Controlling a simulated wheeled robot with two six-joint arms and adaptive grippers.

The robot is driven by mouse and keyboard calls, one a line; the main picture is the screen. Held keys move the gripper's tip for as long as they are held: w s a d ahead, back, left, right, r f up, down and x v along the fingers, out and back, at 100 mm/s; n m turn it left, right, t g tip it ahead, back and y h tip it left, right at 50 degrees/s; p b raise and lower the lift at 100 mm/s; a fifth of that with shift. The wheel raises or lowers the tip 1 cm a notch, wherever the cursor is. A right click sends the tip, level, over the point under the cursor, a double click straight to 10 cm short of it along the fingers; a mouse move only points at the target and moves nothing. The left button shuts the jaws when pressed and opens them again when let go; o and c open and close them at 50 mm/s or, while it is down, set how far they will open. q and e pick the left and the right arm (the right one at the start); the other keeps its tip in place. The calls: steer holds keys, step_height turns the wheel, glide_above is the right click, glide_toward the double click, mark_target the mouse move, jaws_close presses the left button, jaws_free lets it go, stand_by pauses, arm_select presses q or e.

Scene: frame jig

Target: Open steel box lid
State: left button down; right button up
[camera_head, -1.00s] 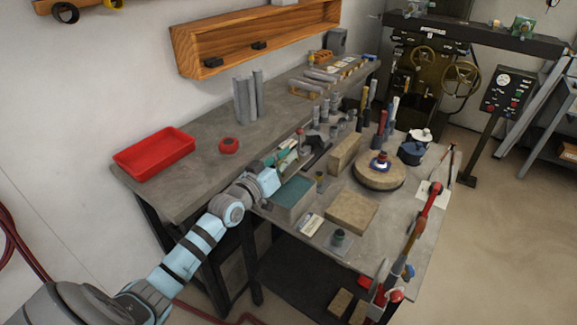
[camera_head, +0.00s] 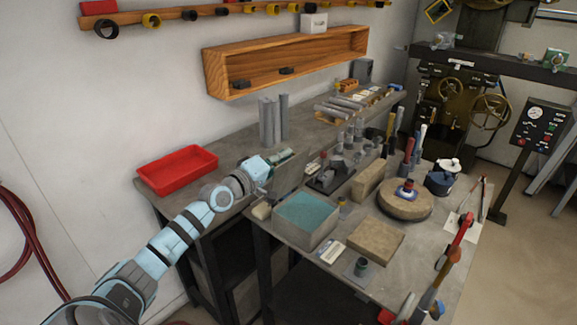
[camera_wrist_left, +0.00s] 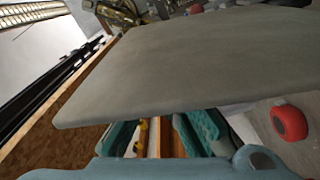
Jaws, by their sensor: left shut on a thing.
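The steel box (camera_head: 306,224) is an open grey box with a teal inside, at the near left of the front bench. Its grey lid (camera_head: 289,176) stands raised at the box's left rear side. In the left wrist view the lid (camera_wrist_left: 190,65) is a broad grey plate across the picture. My left gripper (camera_head: 268,170) is at the raised lid's edge, shut on it. Its teal fingers (camera_wrist_left: 160,136) show below the plate in the wrist view, and the plate hides their tips. My right gripper is in no frame.
A red tray (camera_head: 177,170) lies on the rear bench (camera_head: 215,158), left of my gripper. A tan block (camera_head: 376,241) and a round wooden piece (camera_head: 405,205) are right of the box. Several upright tools and blocks crowd behind it. A red round object (camera_wrist_left: 289,122) shows in the wrist view.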

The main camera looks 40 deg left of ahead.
arm_select(q)
steer(key=shift+a+n, duration=0.3)
steer(key=c, duration=1.7)
jaws_free()
steer(key=shift+d, duration=0.1)
steer(key=shift+w+f, duration=0.15)
steer(key=shift+w, duration=0.05)
step_height(320, 180, up, 10)
steer(key=shift+f, duration=0.1)
